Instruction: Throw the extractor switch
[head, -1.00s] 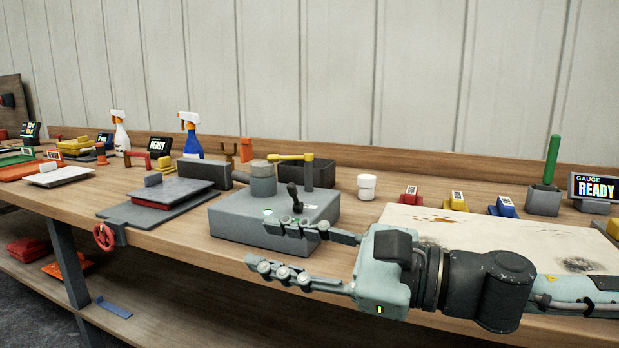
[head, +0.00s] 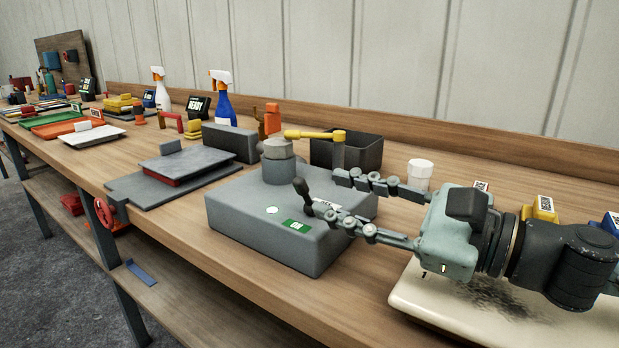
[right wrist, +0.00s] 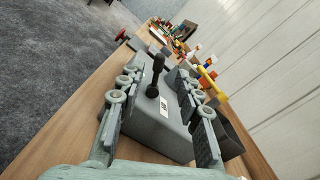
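The extractor switch looks to be the black lever (head: 303,190) on top of a grey box (head: 240,215). The lever leans left in the head view. In the right wrist view the lever (right wrist: 156,77) stands up from the box (right wrist: 160,135), beside a white label (right wrist: 164,108). My right gripper (head: 321,189) is open and empty, just right of the lever, its fingers above the box top. In the wrist view the lever shows in the gap between the fingers (right wrist: 152,88). Contact with the lever cannot be told. My left gripper is out of view.
A dark open bin (head: 362,152) and a white jar (head: 419,173) stand behind the gripper. Grey plates (head: 150,190) lie left of the box. A stained pale board (head: 445,310) lies at right.

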